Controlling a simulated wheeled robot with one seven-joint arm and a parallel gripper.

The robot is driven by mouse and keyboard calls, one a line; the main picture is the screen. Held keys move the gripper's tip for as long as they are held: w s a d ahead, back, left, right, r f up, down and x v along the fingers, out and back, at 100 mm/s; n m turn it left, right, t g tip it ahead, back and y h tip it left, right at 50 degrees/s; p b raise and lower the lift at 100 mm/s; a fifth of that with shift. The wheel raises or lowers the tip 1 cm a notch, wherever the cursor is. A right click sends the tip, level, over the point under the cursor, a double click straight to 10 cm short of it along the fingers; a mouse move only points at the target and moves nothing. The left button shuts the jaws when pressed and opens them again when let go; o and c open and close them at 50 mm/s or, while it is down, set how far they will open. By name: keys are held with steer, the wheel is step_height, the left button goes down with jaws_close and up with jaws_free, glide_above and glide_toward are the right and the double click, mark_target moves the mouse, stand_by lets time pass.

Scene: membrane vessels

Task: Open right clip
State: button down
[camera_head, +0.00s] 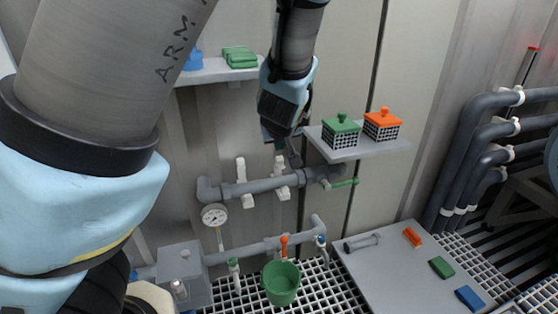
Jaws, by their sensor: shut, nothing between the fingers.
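A grey horizontal pipe (262,185) runs along the back wall. Two white clips sit around it, the left clip (241,171) and the right clip (282,191). The right clip stands up from the pipe, with a white upper part and a green piece above it; I cannot tell whether it is latched or open. My gripper (293,158) comes down from above, just over the right clip and slightly to its right. It is shut and holds nothing visible. The picture does not show clearly whether its tips touch the clip.
A shelf (365,151) with green and orange lidded baskets lies close to the right of my gripper. A green-handled valve (341,183) is at the pipe's right end. Below are a gauge (215,215), a lower pipe and a green bucket (281,283). A grey table (397,285) stands lower right.

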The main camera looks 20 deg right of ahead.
mark_target(279, 159)
steer(key=b+x, duration=0.2)
steer(key=x, duration=0.9)
steer(key=shift+f, duration=0.15)
steer(key=w, duration=0.3)
steer(key=w+p, duration=0.1)
steer(key=shift+w+d+r, duration=0.15)
steer(key=shift+d+r, duration=0.1)
steer(key=shift+r, duration=0.05)
steer(key=shift+w+d, duration=0.1)
steer(key=shift+w, duration=0.25)
steer(key=shift+s+f, duration=0.1)
steer(key=shift+s, duration=0.1)
